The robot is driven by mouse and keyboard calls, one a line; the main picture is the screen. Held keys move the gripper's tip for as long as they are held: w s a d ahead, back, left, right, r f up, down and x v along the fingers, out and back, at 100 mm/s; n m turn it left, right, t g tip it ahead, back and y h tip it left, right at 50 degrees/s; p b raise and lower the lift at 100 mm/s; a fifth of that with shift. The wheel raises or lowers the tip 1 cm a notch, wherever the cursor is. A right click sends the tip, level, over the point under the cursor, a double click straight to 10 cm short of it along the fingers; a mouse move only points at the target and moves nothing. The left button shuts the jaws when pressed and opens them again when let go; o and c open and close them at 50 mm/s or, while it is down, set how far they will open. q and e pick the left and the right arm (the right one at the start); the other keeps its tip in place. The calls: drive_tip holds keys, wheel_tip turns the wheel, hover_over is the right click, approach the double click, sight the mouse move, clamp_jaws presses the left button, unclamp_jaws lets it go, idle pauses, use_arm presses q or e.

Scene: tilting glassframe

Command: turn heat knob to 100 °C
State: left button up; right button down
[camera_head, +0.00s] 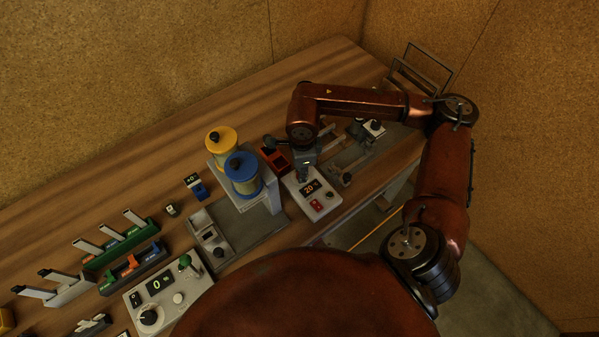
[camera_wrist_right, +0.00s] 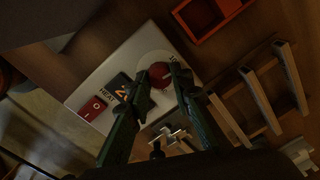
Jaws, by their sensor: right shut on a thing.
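The white heat box (camera_head: 327,207) stands near the front edge of the bench. Its dark display (camera_head: 309,188) reads 20, and a red switch (camera_head: 317,204) sits below it. My right gripper (camera_head: 303,175) points down at the back end of the box. In the right wrist view, the round red heat knob (camera_wrist_right: 159,73) lies on a pale dial between the fingertips of my right gripper (camera_wrist_right: 160,74), which is shut on it. The display and the red I/O switch (camera_wrist_right: 95,107) also show there, partly cut by a finger. My left gripper is not in view.
A red open tray (camera_head: 273,158) lies just behind the box. Grey metal bars (camera_head: 350,155) lie on the right. A second control box (camera_head: 168,300) is at lower left.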

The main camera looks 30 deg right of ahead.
drive_tip(key=shift+n+b, duration=0.5)
drive_tip(key=shift+n, duration=0.4)
drive_tip(key=c, duration=1.7)
unclamp_jaws()
